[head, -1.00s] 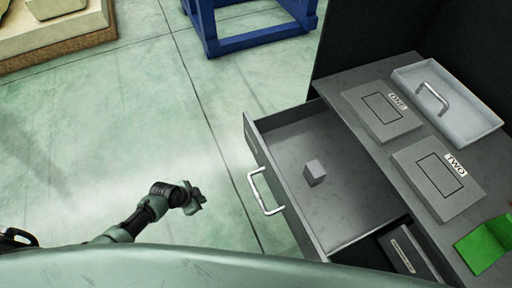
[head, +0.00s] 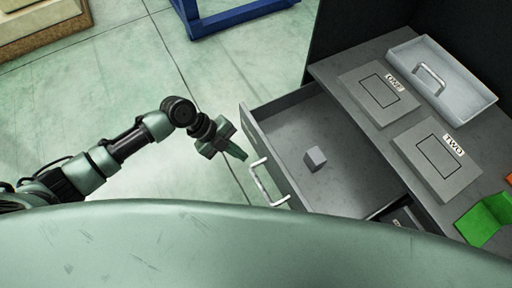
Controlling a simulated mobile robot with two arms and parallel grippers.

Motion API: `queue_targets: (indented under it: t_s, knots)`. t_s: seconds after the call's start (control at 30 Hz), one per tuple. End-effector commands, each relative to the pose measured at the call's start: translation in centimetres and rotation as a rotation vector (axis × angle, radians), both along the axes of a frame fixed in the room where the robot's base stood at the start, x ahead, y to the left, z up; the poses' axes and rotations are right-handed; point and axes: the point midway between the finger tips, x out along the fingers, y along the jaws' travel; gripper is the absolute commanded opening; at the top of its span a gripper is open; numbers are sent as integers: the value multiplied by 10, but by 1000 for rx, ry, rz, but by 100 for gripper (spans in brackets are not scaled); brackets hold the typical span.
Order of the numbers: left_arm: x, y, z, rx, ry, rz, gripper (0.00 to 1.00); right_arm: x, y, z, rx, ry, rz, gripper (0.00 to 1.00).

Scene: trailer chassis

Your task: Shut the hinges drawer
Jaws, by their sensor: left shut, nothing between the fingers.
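An open grey drawer (head: 276,160) juts out from the grey cabinet at the right in the head view. It has a pale bar handle (head: 262,184) on its front and a small grey cube (head: 315,158) lying inside. I cannot read a label on it. My left gripper (head: 238,153) is shut and empty, just left of the drawer front and a little above the handle in the picture. I cannot tell if it touches the drawer. My right gripper is out of view.
The cabinet top (head: 385,130) bears plates marked ONE (head: 380,92) and TWO (head: 437,160), a pale tray with a handle (head: 460,90), and a green object (head: 486,220). Another dark drawer (head: 402,218) shows below. A blue frame (head: 235,18) stands behind.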

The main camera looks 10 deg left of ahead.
Motion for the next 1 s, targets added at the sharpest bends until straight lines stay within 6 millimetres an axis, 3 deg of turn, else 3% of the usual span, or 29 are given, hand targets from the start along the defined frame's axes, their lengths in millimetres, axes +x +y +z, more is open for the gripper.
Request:
queue_targets:
  t_s: [0.1, 0.4, 1.0]
  knots:
    - [-1, -16, -19, -1, 3, 2, 0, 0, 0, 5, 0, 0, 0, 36]
    - [22, -44, -18, -1, -2, 1, 0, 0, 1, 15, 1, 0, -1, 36]
    - [28, -53, -21, -2, -2, 2, 0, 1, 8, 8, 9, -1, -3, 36]
